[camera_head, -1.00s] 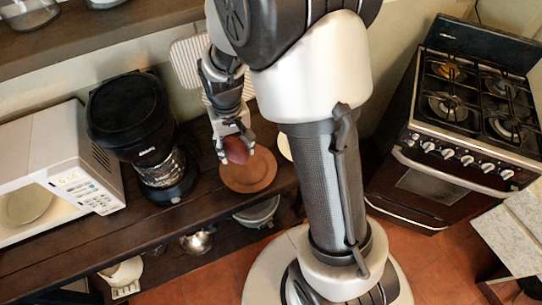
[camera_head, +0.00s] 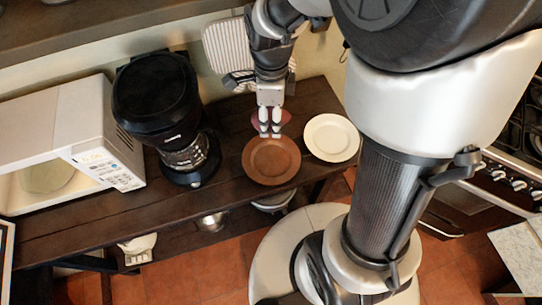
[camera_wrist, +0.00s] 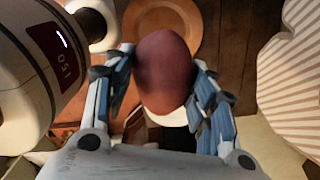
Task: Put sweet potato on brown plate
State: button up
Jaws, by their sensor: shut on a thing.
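The sweet potato (camera_head: 285,117) is dark red. My gripper (camera_head: 270,130) is shut on it, with the fingers on either side, and the potato is partly hidden behind them in the head view. In the wrist view the sweet potato (camera_wrist: 166,72) sits between the two fingers (camera_wrist: 166,95). The brown plate (camera_head: 271,171) lies empty on the dark wooden shelf, and my gripper is just at its far edge in the head view. The brown plate (camera_wrist: 205,35) also shows behind the potato in the wrist view. I cannot tell the potato's exact height above the shelf.
A white plate (camera_head: 331,138) lies right of the brown plate. A black coffee maker (camera_head: 158,100) and a white microwave (camera_head: 60,135) stand to the left. A striped board (camera_head: 226,48) leans on the wall behind my gripper. Bare shelf (camera_head: 225,140) lies beside the coffee maker.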

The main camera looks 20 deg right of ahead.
aim_at(271, 161)
jog(key=shift+s+f, duration=0.1)
jog(key=shift+f, duration=0.3)
notch_tip(271, 161, down, 19)
jog(key=b, duration=0.6)
jog(key=shift+b, duration=0.3)
jog(key=shift+f, duration=0.15)
jog(key=o, duration=1.2)
jog(key=shift+c, duration=0.2)
